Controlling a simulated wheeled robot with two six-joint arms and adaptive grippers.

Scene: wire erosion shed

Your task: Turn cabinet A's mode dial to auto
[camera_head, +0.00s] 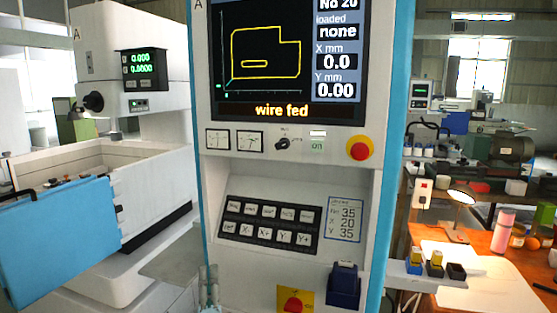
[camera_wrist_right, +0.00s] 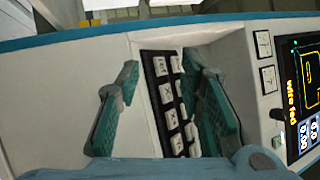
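Cabinet A (camera_head: 290,172) is a white control cabinet with blue edges and an "A" at its top left. Its mode dial (camera_head: 282,144) is a small black knob under the screen, between two gauges and a green "on" label. Its tiny markings are too small to read. In the right wrist view the dial (camera_wrist_right: 278,114) shows at the right. My right gripper (camera_head: 209,276) peeks in at the bottom of the head view, low and left of the dial. In the wrist view this gripper (camera_wrist_right: 160,64) is open and empty, in front of the button panel. My left gripper is out of view.
The screen (camera_head: 290,55) reads "wire fed". A red stop button (camera_head: 359,148) sits right of the dial. Below are a button panel (camera_head: 270,222), a red switch on yellow (camera_head: 294,300) and a blue block (camera_head: 343,285). A machine tank stands left, an orange workbench right.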

